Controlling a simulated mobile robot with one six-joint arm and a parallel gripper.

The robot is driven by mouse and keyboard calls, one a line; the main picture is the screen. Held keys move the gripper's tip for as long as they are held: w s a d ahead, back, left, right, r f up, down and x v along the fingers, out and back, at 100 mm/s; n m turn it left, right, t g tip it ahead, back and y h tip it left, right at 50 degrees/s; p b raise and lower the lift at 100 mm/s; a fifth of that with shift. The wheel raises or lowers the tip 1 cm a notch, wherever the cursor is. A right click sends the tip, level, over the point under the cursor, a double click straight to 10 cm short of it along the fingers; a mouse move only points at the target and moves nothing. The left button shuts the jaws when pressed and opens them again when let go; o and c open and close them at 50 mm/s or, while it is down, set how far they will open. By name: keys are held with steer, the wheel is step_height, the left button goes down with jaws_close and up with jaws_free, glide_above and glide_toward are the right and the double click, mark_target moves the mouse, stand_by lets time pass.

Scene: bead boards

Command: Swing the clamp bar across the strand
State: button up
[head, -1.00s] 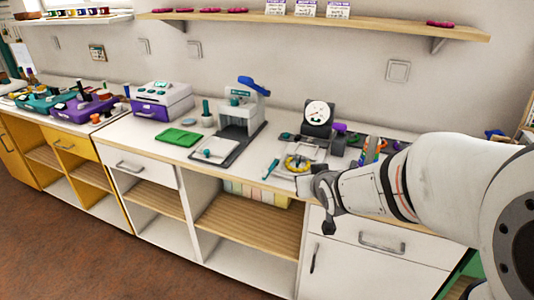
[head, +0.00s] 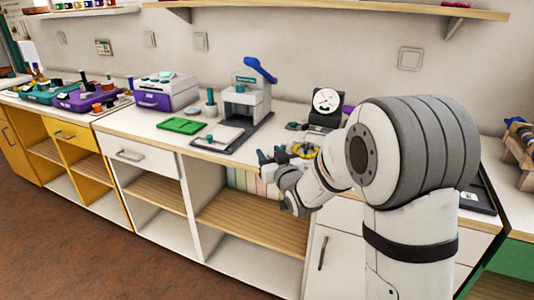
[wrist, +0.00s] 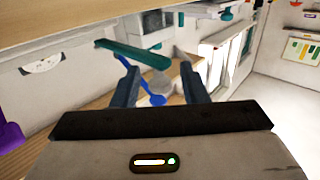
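My gripper (head: 270,162) is over the front edge of the white counter, beside the board with the dial gauge (head: 327,100). In the wrist view its two dark fingers (wrist: 160,85) stand wide apart with a gap between them. A teal bar (wrist: 130,52) lies just beyond the fingertips there, with a blue piece (wrist: 132,68) and a grey round part (wrist: 160,83) seen between the fingers. I cannot tell for sure that the teal bar is the clamp bar. The strand cannot be made out.
A grey press with a blue lever (head: 261,68) stands left of the gauge. A green tray (head: 182,125) and a white and purple box (head: 166,90) are further left. My arm hides much of the counter's right part. A wooden rack (head: 520,150) stands at far right.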

steer(key=shift+w+a, duration=0.35)
steer(key=shift+w, duration=0.3)
jaws_close()
